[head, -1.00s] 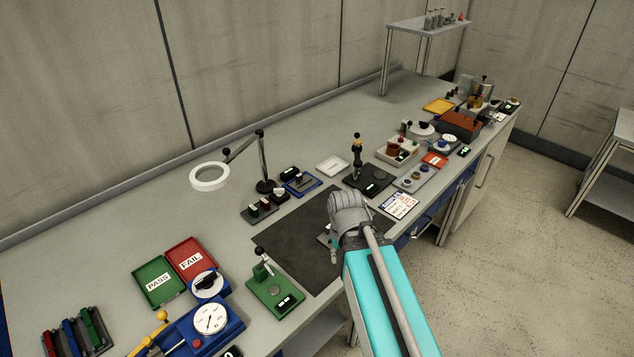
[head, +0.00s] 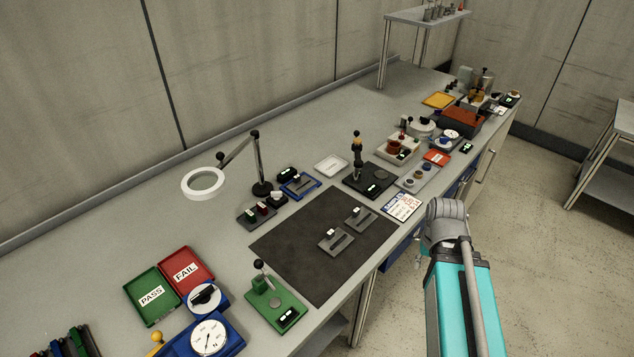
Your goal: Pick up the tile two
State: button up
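Two small grey tiles lie flat and apart on the dark mat (head: 300,270): a nearer one (head: 337,240) and a farther one (head: 361,218) to its right. Each has a slot and a small white label with a dark top. The labels are too small to read, so I cannot tell which tile is tile two. A similar grey piece (head: 300,184) sits in a blue holder behind the mat. My arm reaches up at the right, off the bench's front edge. My gripper's fingers do not show, and nothing held is visible.
A green fixture (head: 274,304) with a black-knobbed lever stands at the mat's front left. A ring magnifier (head: 204,182) overhangs the bench at the back left. A black press (head: 370,180) and a printed card (head: 401,207) flank the mat's right. Most of the mat is bare.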

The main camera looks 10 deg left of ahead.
aim_at(299, 185)
jog(key=z, duration=1.2)
jog(key=i, duration=0.7)
jog(key=u, duration=2.45)
